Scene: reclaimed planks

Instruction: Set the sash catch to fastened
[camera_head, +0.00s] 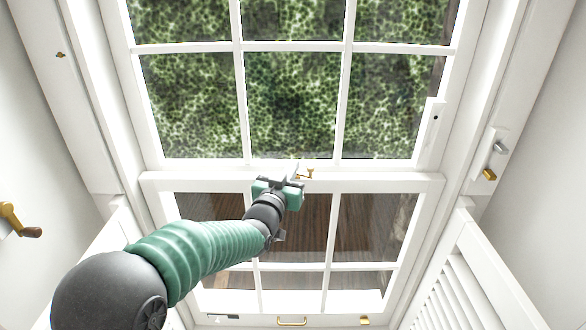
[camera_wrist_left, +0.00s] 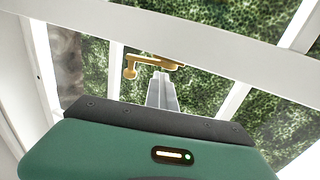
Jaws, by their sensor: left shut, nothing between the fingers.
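The brass sash catch (camera_head: 309,173) sits on the white meeting rail (camera_head: 390,179) between the upper and lower window sashes. In the left wrist view the catch (camera_wrist_left: 158,62) lies just beyond the fingertips, with a rounded knob hanging at its left end. My left gripper (camera_head: 295,170) is shut and empty, with its tips close to the left side of the catch. In the left wrist view the shut grey fingers (camera_wrist_left: 162,80) overlap the catch's lower edge; I cannot tell whether they touch. The catch's setting is not clear. My right gripper is out of view.
White shutters (camera_head: 480,270) stand at the lower right and lower left. A brass crank handle (camera_head: 18,220) is on the left wall. A brass pull (camera_head: 292,321) is on the lower sash's bottom rail. A brass-tipped fitting (camera_head: 489,174) is on the right frame.

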